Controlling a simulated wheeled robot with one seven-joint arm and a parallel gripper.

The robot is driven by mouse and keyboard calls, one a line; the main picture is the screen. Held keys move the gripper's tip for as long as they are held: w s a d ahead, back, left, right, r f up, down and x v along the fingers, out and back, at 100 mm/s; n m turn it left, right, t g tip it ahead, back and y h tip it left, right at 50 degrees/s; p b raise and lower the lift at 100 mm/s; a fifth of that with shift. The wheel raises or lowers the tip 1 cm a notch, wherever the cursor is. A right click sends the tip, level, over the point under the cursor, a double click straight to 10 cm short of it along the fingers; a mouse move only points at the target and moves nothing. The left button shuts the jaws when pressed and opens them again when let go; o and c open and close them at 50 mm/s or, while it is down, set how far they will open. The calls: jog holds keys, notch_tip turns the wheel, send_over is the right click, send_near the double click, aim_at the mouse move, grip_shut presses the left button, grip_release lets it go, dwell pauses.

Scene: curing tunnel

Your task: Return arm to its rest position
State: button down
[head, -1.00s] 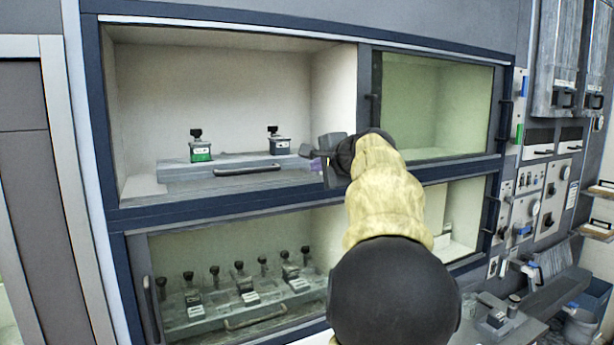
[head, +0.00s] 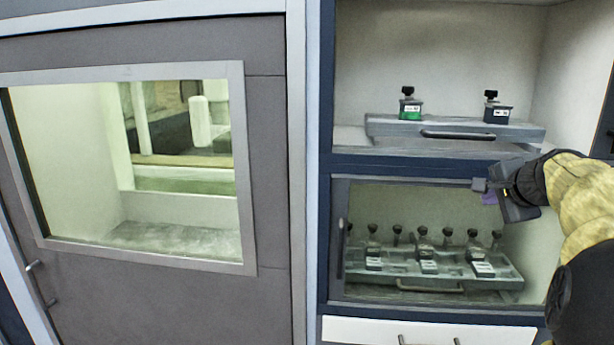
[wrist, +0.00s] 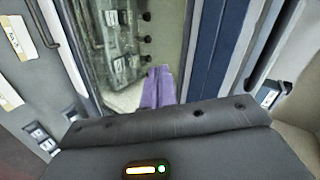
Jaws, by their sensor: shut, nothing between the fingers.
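My gripper (head: 484,190) is at the right of the head view, in front of the cabinet near the bar between its upper and lower bays. It is shut and empty. In the wrist view its purple fingers (wrist: 158,88) lie together, with the lower bay's glass behind them. My yellow-sleeved arm (head: 580,200) reaches in from the right edge. It is bent, and part of it is out of the picture.
The open upper bay holds a tray (head: 385,128) with a green-based unit (head: 411,108) and a dark one (head: 497,112). Behind glass, the lower tray (head: 350,268) holds several units. A grey door (head: 150,300) with a window stands left. White drawers (head: 370,330) are below.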

jog(key=s+a+f+n+g+y, duration=0.1)
jog(key=s+a+f+n+g, duration=0.25)
jog(key=a+f, duration=0.55)
jog(key=s+a+f+n+g+y, duration=0.1)
jog(key=s+a+f+n+g, duration=0.15)
jog(key=a+f+n, duration=0.5)
jog(key=s+a+f+n+g, duration=0.2)
jog(key=s+a+f+n, duration=0.4)
jog(key=s+f, duration=0.8)
jog(key=s+a, duration=0.1)
jog(key=a, duration=0.2)
jog(key=shift+a+f+g+h, duration=0.2)
jog(key=shift+f+g+h, duration=0.1)
jog(key=shift+f+g, duration=0.1)
